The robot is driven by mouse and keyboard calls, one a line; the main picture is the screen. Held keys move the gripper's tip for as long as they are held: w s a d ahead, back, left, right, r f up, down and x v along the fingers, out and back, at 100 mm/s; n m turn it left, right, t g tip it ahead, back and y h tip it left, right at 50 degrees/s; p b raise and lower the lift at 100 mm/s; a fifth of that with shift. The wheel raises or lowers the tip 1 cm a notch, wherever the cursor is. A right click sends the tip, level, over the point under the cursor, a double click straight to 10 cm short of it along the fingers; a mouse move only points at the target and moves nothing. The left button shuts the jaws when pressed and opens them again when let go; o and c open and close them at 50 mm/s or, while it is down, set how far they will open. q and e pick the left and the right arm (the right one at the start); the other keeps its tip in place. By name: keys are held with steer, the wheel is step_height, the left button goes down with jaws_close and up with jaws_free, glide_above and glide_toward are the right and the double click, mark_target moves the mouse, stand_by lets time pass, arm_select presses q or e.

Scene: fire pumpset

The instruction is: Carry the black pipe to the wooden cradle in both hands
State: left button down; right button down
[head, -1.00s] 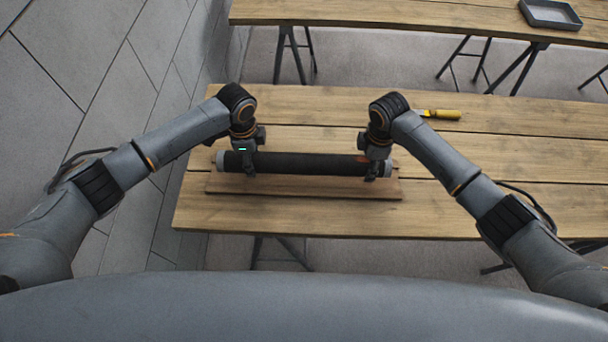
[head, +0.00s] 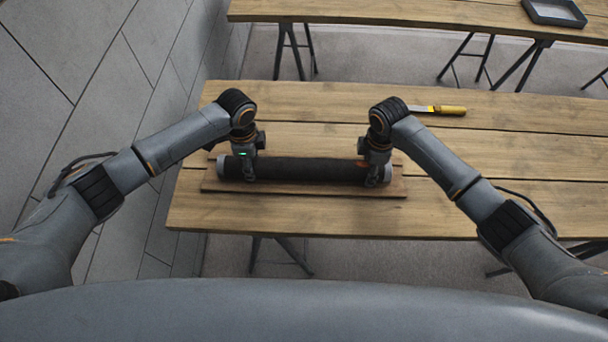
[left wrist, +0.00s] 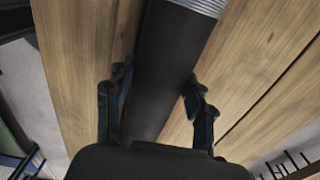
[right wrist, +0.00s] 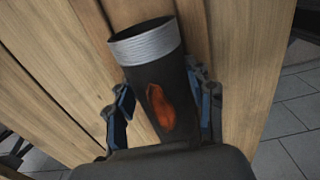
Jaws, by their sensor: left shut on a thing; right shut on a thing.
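The black pipe (head: 310,171) lies level from left to right in the head view, with light grey bands at its ends. My left gripper (head: 249,173) is shut on it near its left end. My right gripper (head: 375,178) is shut on it near its right end. The left wrist view shows the pipe (left wrist: 172,65) between the fingers. The right wrist view shows the pipe's open end (right wrist: 145,42) and an orange patch (right wrist: 160,108). A brown wooden board (head: 300,190), seemingly the cradle, is beneath the pipe. I cannot tell whether they touch.
The board is on a plank table (head: 500,160). A yellow-handled tool (head: 448,110) lies behind my right gripper. A second table (head: 400,12) stands farther back with a dark tray (head: 555,12) on it. A grey wall or panelled surface (head: 90,100) is at the left.

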arm_select(q)
steer(key=c, duration=0.9)
jaws_free()
steer(key=shift+a+f, duration=0.1)
steer(key=shift+f, duration=0.2)
steer(key=shift+c, duration=0.2)
arm_select(e)
steer(key=c, duration=1)
jaws_free()
steer(key=shift+d+f, duration=0.1)
steer(key=shift+f, duration=0.2)
arm_select(q)
steer(key=o, duration=0.5)
steer(key=shift+r, duration=0.15)
steer(key=shift+c, duration=0.2)
arm_select(e)
steer(key=o, duration=0.5)
steer(key=shift+r, duration=0.15)
steer(key=shift+s, duration=0.1)
steer(key=shift+r, duration=0.15)
arm_select(q)
step_height(320, 180, up, 12)
arm_select(e)
step_height(320, 180, up, 12)
steer(key=shift+f, duration=0.1)
